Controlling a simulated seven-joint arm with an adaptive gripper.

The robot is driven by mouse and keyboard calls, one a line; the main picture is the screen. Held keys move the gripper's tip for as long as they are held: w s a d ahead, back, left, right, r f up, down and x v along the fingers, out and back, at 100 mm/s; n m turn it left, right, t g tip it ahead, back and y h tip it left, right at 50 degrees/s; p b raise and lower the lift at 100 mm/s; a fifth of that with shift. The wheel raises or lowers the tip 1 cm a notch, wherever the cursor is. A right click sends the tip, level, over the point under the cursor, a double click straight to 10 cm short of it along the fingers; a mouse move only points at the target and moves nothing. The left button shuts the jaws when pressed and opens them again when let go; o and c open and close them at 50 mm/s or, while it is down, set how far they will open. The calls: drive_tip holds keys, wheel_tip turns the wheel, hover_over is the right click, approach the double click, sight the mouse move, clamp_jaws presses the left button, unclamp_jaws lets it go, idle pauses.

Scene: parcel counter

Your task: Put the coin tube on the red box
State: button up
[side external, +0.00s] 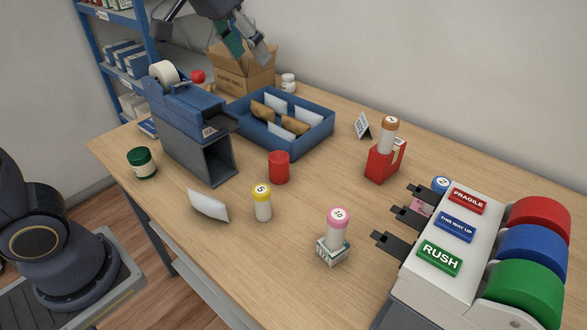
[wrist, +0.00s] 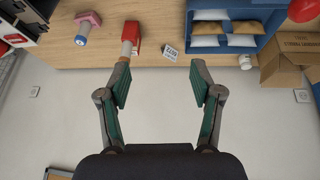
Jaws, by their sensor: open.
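A white coin tube with a brown cap (side external: 387,136) stands upright at the red box (side external: 381,166); I cannot tell whether it rests on top or sits partly inside. In the wrist view the red box (wrist: 136,32) and this tube (wrist: 127,47) show at the top, left of centre. Other coin tubes are a yellow-capped "5" (side external: 262,205) upright on the table, a pink-capped "10" (side external: 337,231) on a small patterned box, and a blue-capped "2" (side external: 440,184) by the dispenser. My gripper (side external: 251,56) is open and empty, raised at the back, clear of the red box.
A blue tray (side external: 322,139) of envelopes, a cardboard box (side external: 240,75) and a tape machine (side external: 195,125) fill the back and left. A label dispenser (side external: 440,225) stands right. A small sign (side external: 363,126) is near the red box.

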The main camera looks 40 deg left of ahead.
drive_tip(key=s+a+f, duration=0.1)
drive_tip(key=s+f, duration=0.2)
drive_tip(key=s, duration=0.2)
drive_tip(key=s+a+f+y, duration=0.1)
drive_tip(key=s+f, duration=0.2)
drive_tip(key=s, duration=0.3)
drive_tip(key=s+a+f, duration=0.1)
drive_tip(key=s+f, duration=0.1)
drive_tip(key=s, duration=0.4)
drive_tip(key=shift+s+a+f+n+t, duration=0.25)
drive_tip(key=shift+a+f+n+t, duration=0.05)
drive_tip(key=shift+a+f+n, duration=0.1)
